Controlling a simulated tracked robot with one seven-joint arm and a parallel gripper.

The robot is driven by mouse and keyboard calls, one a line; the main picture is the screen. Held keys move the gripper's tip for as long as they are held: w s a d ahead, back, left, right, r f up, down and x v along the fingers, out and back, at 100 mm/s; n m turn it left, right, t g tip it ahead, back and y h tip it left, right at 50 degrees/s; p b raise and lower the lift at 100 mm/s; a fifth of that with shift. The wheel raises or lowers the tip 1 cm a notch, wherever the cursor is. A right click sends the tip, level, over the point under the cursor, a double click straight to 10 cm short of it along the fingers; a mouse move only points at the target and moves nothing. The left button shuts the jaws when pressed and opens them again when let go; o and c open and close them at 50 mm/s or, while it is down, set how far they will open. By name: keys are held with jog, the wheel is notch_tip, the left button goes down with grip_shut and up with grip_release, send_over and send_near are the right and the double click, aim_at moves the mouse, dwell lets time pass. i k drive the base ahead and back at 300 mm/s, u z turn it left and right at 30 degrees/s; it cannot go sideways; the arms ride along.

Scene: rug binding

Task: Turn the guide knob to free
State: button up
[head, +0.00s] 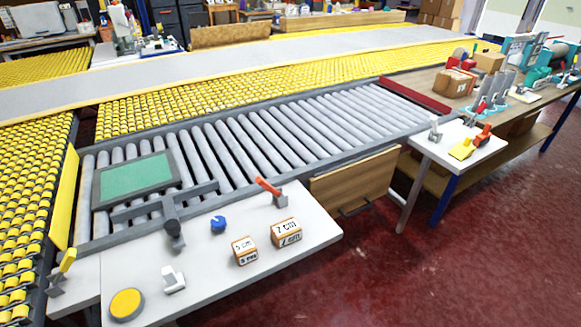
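A small blue knob (218,224) stands on the white worktop (210,290) in the front left, in the head view. It has a light mark on its top; I cannot read its setting or see any labels around it. Left of the knob is a dark grey T-shaped bar (165,203), with its stem ending near the worktop's back edge. Behind it a green panel in a grey frame (136,178) lies over the rollers. My gripper is not in view.
An orange-red lever (268,187), wooden blocks marked 5 cm (245,250) and 7 cm (286,232), a white switch-like part (173,280) and a round yellow button (127,304) surround the knob. Grey rollers (265,135) lie behind. Red floor (430,280) is clear at right.

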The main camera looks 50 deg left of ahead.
aim_at(219, 223)
jog(key=z, duration=0.55)
jog(key=i, duration=0.1)
jog(key=u, duration=2.7)
jog(key=i, duration=0.6)
jog(key=z, duration=0.1)
jog(key=k, duration=0.6)
jog(key=u, duration=0.1)
